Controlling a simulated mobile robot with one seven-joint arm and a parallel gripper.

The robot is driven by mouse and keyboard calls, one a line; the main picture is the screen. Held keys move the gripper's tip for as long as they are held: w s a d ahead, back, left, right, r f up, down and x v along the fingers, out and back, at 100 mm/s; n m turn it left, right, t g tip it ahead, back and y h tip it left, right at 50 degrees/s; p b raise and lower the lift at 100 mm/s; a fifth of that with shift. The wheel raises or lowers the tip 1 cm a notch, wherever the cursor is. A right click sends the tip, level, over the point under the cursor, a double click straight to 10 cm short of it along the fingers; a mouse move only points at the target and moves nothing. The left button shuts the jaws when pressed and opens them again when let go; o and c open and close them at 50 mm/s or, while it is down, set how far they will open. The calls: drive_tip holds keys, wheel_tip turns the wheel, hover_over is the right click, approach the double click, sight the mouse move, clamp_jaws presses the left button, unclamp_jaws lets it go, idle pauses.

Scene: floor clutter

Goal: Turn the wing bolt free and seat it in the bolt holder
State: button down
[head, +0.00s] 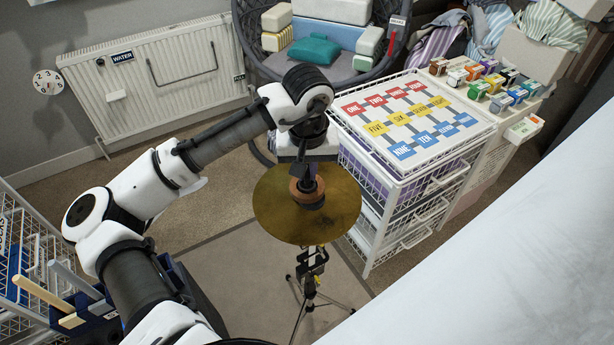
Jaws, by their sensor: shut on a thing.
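A brass-coloured cymbal (270,215) sits on a tripod stand (310,285) at the middle of the head view. My gripper (308,196) points down at the cymbal's centre, over a round brown piece (295,190) there. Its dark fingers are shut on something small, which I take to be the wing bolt. The fingers hide the bolt, so I cannot tell whether it is still threaded. I cannot make out a bolt holder in this view.
A white wire drawer unit (370,210) with a numbered board (410,115) stands close right of the cymbal. A radiator (150,80) is at the back left. A blue box (95,312) with wooden sticks is at lower left. Carpet around the stand is clear.

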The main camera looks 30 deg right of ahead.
drive_tip(key=shift+d+n+y+p, duration=0.1)
drive_tip(key=shift+n+y+p, duration=0.3)
drive_tip(key=shift+n+p, duration=2.05)
drive_tip(key=shift+r+n+y+p, duration=0.1)
drive_tip(key=shift+n+y+p, duration=0.2)
drive_tip(key=shift+n+p, duration=2.4)
drive_tip(key=shift+n, duration=0.75)
drive_tip(key=n, duration=0.3)
drive_tip(key=shift+w, duration=0.1)
drive_tip(key=shift+d+n+y, duration=0.1)
drive_tip(key=shift+n+y, duration=0.2)
drive_tip(key=shift+n, duration=1.2)
drive_tip(key=shift+n+g, duration=0.4)
drive_tip(key=shift+n, duration=1.1)
drive_tip(key=c, duration=1.4)
unclamp_jaws()
drive_tip(key=shift+c, duration=0.2)
